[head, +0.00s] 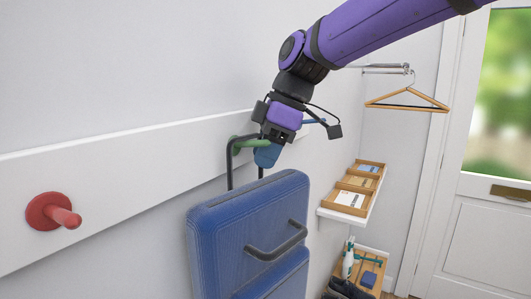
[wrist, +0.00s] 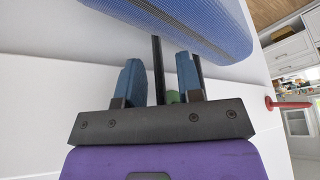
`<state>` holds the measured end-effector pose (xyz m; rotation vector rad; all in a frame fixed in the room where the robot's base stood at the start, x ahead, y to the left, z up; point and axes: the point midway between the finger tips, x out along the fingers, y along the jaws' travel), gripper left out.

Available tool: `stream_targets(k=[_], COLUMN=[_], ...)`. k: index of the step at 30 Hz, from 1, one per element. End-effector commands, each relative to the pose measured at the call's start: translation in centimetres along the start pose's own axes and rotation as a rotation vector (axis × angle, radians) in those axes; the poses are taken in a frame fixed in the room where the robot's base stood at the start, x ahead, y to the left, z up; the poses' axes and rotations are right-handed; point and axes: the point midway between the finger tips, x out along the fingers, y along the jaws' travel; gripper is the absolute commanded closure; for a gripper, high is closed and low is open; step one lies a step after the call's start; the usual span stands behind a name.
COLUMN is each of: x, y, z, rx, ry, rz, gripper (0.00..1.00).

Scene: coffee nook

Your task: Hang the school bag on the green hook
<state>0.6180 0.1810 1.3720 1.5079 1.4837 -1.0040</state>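The blue school bag (head: 245,225) is upright below the rail, with a dark top loop (head: 230,165) and a dark front handle (head: 277,243). The green hook (head: 243,144) sits on the white rail. The loop's top bar is at the hook, and the hook appears to pass through the loop; whether it bears the weight is unclear. My gripper (head: 267,155) is right at the hook. In the wrist view my gripper (wrist: 160,80) has its fingers apart, with one side of the loop (wrist: 158,70) between them, seemingly untouched. A bit of green hook (wrist: 173,97) shows between the fingers.
A red hook (head: 55,212) is on the rail at left. A blue hook (head: 314,121) is just right of my gripper. Further right are a wooden hanger (head: 408,101), a shelf with trays (head: 343,215) and a door (head: 475,215).

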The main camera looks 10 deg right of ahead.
Motion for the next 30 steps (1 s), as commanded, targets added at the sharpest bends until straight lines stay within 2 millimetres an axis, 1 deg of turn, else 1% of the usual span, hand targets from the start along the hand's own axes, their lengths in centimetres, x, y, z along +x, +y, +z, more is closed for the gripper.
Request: stream_targets(k=[8, 11, 13, 17, 24, 27, 30], x=[0.1, -0.2, -0.8, -2.9, -7.5, -8.9, -9.9], y=[0.0, 0.0, 0.0, 0.0, 0.1, 0.1, 0.0], z=[0.1, 0.1, 0.1, 0.1, 0.0, 0.0, 0.0], rx=[0.000, 0.000, 0.000, 0.000, 0.000, 0.000, 0.000], ry=[-0.002, -0.002, -0.002, -0.001, 0.000, 0.000, 0.000], rz=[-0.003, -0.002, -0.001, 0.002, 0.002, 0.001, 0.000], gripper=[0.60, 0.60, 0.60, 0.60, 0.60, 0.60, 0.60])
